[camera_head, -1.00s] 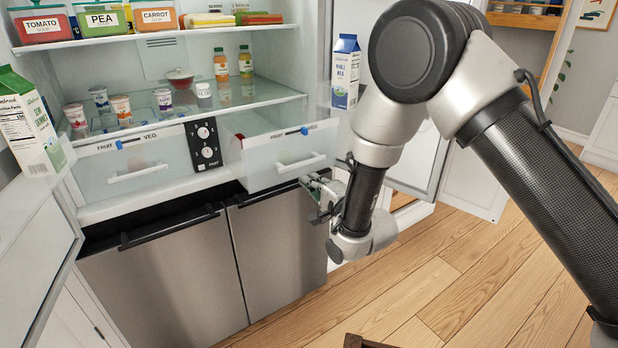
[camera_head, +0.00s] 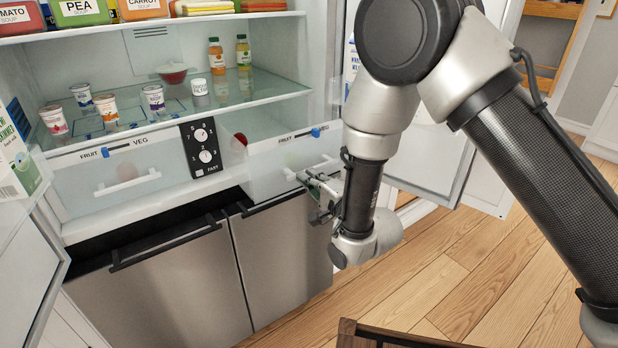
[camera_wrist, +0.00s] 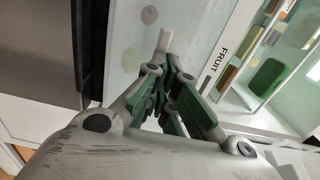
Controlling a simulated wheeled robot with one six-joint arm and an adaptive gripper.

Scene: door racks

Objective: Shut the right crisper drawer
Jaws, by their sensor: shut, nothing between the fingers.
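The right crisper drawer (camera_head: 265,174) is pulled partly out, its front standing forward of the control panel. Its white handle (camera_head: 328,162) runs across the front and is partly covered by my gripper. My gripper (camera_head: 302,177) is shut and empty, its fingertips at the drawer front by the handle; I cannot tell whether they touch. In the wrist view, the shut green-and-grey fingers (camera_wrist: 166,78) point at the pale drawer front (camera_wrist: 128,45), with the white handle (camera_wrist: 165,39) just past the tips. The drawer's "FRUIT" label strip (camera_wrist: 222,52) lies to their right.
The left crisper drawer (camera_head: 85,190) sits beside the control panel (camera_head: 202,148). Cups and bottles stand on the glass shelf (camera_head: 262,92) above. Steel lower doors (camera_head: 285,255) are below. The open fridge door (camera_head: 430,150) stands right, behind my arm. A brown wooden edge (camera_head: 375,338) shows at the bottom.

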